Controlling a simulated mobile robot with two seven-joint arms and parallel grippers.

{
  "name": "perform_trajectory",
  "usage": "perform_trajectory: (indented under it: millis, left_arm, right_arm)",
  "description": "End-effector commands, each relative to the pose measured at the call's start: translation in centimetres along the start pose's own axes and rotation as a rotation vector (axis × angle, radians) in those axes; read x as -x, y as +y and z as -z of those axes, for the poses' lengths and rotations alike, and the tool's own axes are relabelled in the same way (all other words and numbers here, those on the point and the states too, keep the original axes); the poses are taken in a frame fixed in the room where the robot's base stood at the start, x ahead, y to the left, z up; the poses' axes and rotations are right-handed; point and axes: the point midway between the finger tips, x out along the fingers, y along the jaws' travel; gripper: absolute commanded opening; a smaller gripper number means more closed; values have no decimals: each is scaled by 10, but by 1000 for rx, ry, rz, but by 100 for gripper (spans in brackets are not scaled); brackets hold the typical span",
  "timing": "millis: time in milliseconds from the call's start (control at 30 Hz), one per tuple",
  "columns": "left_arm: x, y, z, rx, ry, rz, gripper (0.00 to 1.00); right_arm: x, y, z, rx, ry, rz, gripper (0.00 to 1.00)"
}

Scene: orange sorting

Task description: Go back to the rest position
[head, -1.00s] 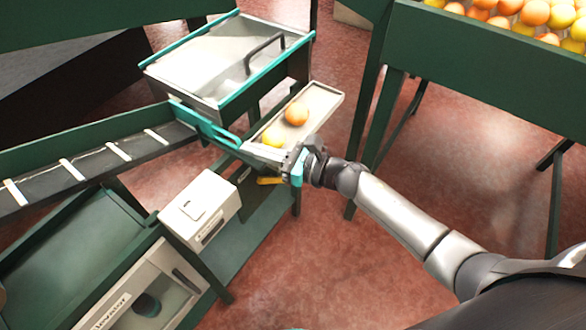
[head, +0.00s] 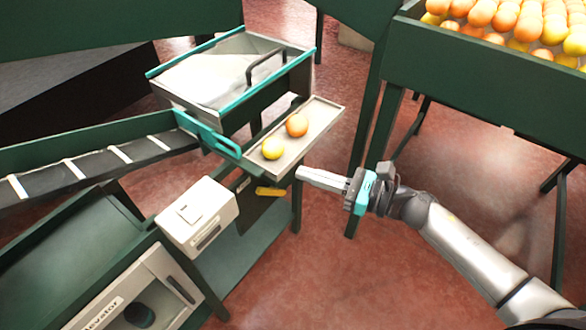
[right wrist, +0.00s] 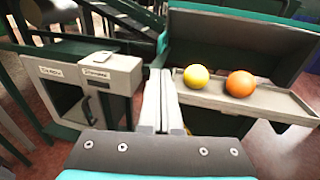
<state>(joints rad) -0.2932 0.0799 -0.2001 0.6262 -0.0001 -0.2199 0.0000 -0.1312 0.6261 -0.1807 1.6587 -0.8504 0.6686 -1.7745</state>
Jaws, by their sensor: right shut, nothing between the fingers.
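My right gripper (head: 311,177) is shut and empty. It hangs over the floor just right of the small tray (head: 322,120), apart from it, with its fingers pointing left. In the right wrist view its closed fingers (right wrist: 161,105) stand in the middle, in front of the tray. My left gripper is not in view. A yellow fruit (head: 273,148) and an orange (head: 297,125) lie on the tray. Both show in the right wrist view, the yellow fruit (right wrist: 196,76) left of the orange (right wrist: 240,84).
A metal bin with teal edges (head: 187,94) stands behind the tray. A conveyor (head: 73,172) runs in from the left. A white box (head: 197,217) sits near a yellow handle (head: 270,191). A green crate (head: 480,90) of fruit stands at upper right. Red floor between is free.

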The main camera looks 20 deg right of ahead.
Motion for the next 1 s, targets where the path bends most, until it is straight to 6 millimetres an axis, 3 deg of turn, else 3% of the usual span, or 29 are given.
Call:
perform_trajectory:
  millis: [333, 467, 567, 667, 767, 867, 1000]
  left_arm:
    - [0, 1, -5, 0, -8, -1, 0]
    - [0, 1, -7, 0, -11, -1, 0]
    - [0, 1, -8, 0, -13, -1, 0]
    - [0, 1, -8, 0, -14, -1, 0]
    - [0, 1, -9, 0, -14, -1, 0]
    - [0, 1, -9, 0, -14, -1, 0]
    - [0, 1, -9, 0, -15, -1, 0]
  right_arm:
    - [8, -1, 2, -13, 1, 6, 0]
    - [11, -12, 22, -177, 5, 82, 0]
    - [21, -29, 61, -467, 4, 220, 0]
    - [39, -41, 118, -843, -14, 409, 0]
    - [64, -40, 183, -1221, -52, 616, 0]
    - [95, -22, 249, -1582, -115, 839, 0]
    - [140, 30, 332, -2017, -240, 1175, 0]
